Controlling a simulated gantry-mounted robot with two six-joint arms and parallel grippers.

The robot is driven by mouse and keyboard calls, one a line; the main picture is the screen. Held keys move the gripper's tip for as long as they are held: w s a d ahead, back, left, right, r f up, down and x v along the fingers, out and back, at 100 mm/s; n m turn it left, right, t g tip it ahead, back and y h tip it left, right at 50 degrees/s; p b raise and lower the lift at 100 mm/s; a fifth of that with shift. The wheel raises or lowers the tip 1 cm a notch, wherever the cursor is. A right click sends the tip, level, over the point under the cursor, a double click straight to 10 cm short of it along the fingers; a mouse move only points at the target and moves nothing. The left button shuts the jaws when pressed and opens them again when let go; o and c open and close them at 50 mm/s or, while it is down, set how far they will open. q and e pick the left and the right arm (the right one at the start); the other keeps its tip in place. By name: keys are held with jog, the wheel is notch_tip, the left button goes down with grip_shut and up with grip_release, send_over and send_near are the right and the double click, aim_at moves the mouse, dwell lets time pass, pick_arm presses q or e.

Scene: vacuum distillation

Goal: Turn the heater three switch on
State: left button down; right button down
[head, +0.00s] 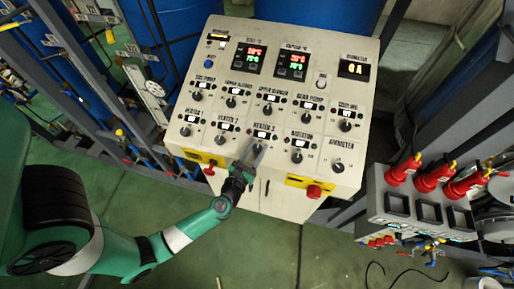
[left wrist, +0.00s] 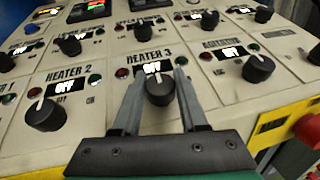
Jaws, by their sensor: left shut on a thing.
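The heater 3 switch is a black round knob (left wrist: 159,90) below the printed label HEATER 3, on the front row of the cream control panel (head: 215,150). A small lit display (left wrist: 157,66) sits above the knob, and its text is hard to read. My left gripper (head: 254,158) reaches up to the panel from below. In the left wrist view its two grey fingers (left wrist: 159,78) stand on either side of the knob, shut on it. In the head view the gripper mostly hides this knob. My right gripper is not in view.
The heater 2 knob (left wrist: 45,115) is left of the fingers and the agitation knob (left wrist: 258,68) is to the right. A red emergency button (head: 313,191) sticks out at the panel's front right. A box with red plugs (head: 433,177) stands farther right.

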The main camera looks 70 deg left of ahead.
pick_arm(q)
jog(key=shift+a+m+t+h, duration=0.1)
jog(key=shift+m+t+h, duration=1.1)
jog(key=shift+m+h, duration=1.4)
jog(key=shift+a+r+m+h, duration=0.1)
jog(key=shift+r+m+h, duration=0.05)
jog(key=shift+m+h, duration=0.5)
jog(key=shift+r+m+t+h+p, duration=0.1)
jog(key=shift+m+t+h+p, duration=0.2)
jog(key=shift+m+h, duration=0.2)
jog(key=m+h+p, duration=0.3)
jog(key=p, duration=0.4)
jog(key=shift+r+h, duration=0.15)
jog(key=shift+h, duration=0.2)
jog(key=shift+f+m+h+p, duration=0.25)
jog(key=shift+f+h+p, duration=0.05)
jog(key=shift+p, duration=0.25)
jog(key=shift+c, duration=2.2)
grip_release()
